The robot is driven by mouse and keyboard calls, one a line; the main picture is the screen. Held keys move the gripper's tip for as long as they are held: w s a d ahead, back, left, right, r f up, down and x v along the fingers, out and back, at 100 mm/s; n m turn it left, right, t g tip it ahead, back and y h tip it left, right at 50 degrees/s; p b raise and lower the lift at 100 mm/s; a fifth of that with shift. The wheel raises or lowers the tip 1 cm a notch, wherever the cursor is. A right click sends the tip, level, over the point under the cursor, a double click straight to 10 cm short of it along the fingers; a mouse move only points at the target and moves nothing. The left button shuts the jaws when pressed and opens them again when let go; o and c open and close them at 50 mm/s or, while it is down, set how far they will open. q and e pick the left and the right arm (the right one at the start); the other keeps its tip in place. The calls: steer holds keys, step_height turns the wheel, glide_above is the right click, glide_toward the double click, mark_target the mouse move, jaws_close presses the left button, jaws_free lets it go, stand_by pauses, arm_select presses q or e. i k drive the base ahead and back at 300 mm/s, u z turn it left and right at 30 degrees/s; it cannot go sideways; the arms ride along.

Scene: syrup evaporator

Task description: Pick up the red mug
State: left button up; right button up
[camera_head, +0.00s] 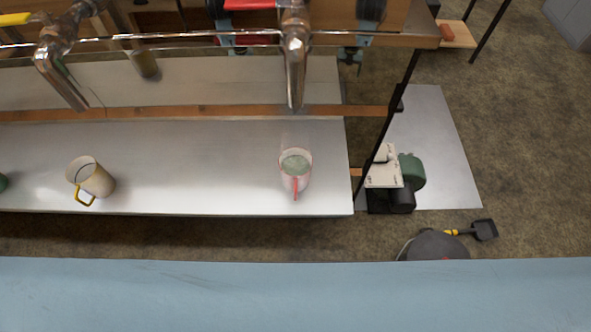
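The red mug (294,173) stands upright on a pale metal shelf (200,165), near the shelf's right end. Its rim and handle are red, its body looks whitish, and its inside is greyish green. The handle points toward the front edge. The mug stands below and in front of a metal spout (295,65), with nothing touching it that I can see. Neither of my grippers shows in this view.
A cream mug with a yellow handle (95,179) stands to the left on the same shelf. Another metal spout (60,60) hangs above left. A black post (385,130) and a green motor-like device (410,170) are to the right. A blue surface (300,295) crosses the front.

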mark_target(296, 160)
steer(key=z, duration=0.85)
steer(key=k, duration=1.05)
steer(key=u, duration=1.3)
steer(key=i, duration=0.45)
